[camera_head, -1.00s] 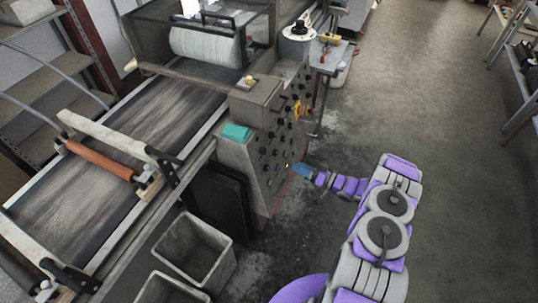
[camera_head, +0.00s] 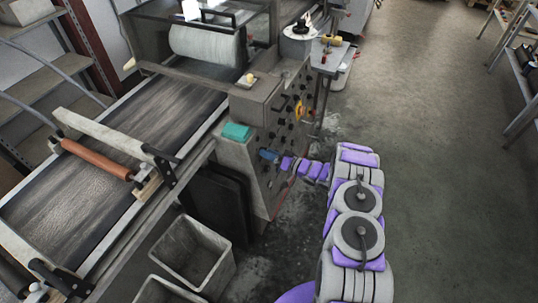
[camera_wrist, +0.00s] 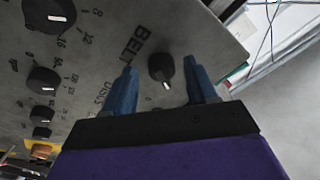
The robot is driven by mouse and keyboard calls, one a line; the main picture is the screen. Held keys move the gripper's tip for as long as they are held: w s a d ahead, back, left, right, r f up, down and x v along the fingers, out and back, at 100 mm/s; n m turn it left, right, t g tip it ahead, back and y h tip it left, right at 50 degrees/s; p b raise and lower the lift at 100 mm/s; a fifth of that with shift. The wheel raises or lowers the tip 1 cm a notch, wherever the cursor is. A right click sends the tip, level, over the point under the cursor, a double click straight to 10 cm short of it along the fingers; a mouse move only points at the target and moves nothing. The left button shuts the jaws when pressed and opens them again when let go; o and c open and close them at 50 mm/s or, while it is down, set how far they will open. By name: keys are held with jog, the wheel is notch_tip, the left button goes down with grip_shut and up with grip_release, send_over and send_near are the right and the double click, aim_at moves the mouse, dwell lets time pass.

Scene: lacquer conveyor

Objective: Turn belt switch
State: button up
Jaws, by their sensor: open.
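The belt switch (camera_wrist: 161,68) is a black round knob with a white mark, beside the printed word BELT on the grey control panel (camera_wrist: 110,25) in the wrist view. My gripper (camera_wrist: 165,88) has two blue fingers, open, one on each side of the knob as seen from the wrist. I cannot tell whether the fingertips reach around it in depth. In the head view my gripper (camera_head: 270,156) is at the panel face (camera_head: 250,165), low on its left part, and the belt switch is hidden there.
Several other black knobs (camera_wrist: 44,81) sit to the left on the panel. A yellow and red switch (camera_head: 299,109) is higher up. The conveyor belt (camera_head: 75,200) runs at left. Grey bins (camera_head: 193,252) stand below it. The floor (camera_head: 440,180) at right is clear.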

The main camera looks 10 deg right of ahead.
jog(key=shift+c, duration=0.3)
jog(key=c, duration=1)
jog(key=shift+n+p, duration=0.35)
jog(key=shift+n, duration=0.05)
jog(key=n+g+p, duration=0.1)
jog(key=n, duration=0.3)
jog(key=n+g+y+p, duration=0.1)
jog(key=n+p, duration=0.1)
jog(key=n, duration=0.2)
jog(key=n+p, duration=0.2)
jog(key=n, duration=0.3)
jog(key=shift+w+d+g+y, duration=0.2)
jog(key=shift+g+y, duration=0.2)
jog(key=o, duration=1.1)
jog(key=shift+c, duration=0.2)
